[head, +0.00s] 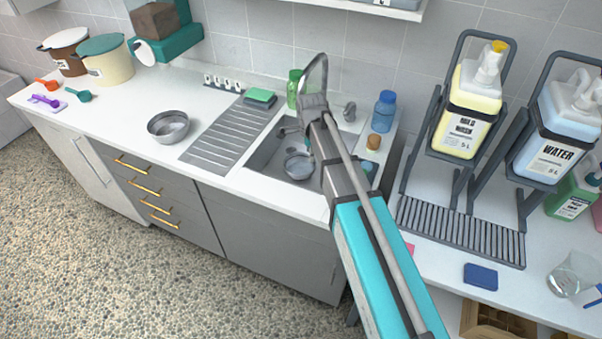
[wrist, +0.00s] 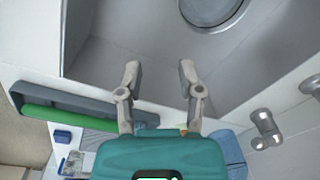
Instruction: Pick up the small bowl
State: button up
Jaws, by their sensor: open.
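Two metal bowls show in the head view. The smaller-looking one (head: 299,166) sits in the sink (head: 262,155), and a wider one (head: 168,126) stands on the counter left of the drainer. In the wrist view, part of a round metal bowl (wrist: 212,14) shows at the top edge, cut off by the frame, inside the grey sink (wrist: 130,30). My gripper (wrist: 159,68) is open and empty, its fingers over the sink, apart from the bowl. In the head view my arm reaches over the sink's right side, and the gripper itself is mostly hidden.
A tap (head: 318,72) arches at the sink's back. A green bottle (head: 294,88) and a blue bottle (head: 384,110) stand near it. A green sponge (head: 260,96) lies by the drainer (head: 222,133). Canister racks stand at right. The counter around the wider bowl is clear.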

jog(key=a+m, duration=0.1)
jog(key=w+a+f, duration=0.1)
jog(key=w+a+m+b, duration=0.1)
jog(key=a, duration=0.1)
jog(key=shift+w+a+f+m, duration=0.1)
jog(key=shift+f+m, duration=0.1)
jog(key=shift+m, duration=0.1)
jog(key=shift+f, duration=0.15)
jog(key=f+b, duration=0.8)
jog(key=shift+w+f, duration=0.15)
jog(key=shift+w, duration=0.15)
jog(key=shift+b, duration=0.3)
jog(key=shift+f, duration=0.1)
jog(key=shift+w+d+f+b, duration=0.1)
jog(key=shift+d+f+b, duration=0.05)
jog(key=shift+f+b, duration=1.15)
jog(key=shift+w+d+f+b, duration=0.1)
jog(key=shift+d+f+b, duration=0.05)
jog(key=shift+f+b, duration=1.15)
jog(key=shift+r, duration=0.1)
jog(key=shift+c, duration=0.3)
grip_shut()
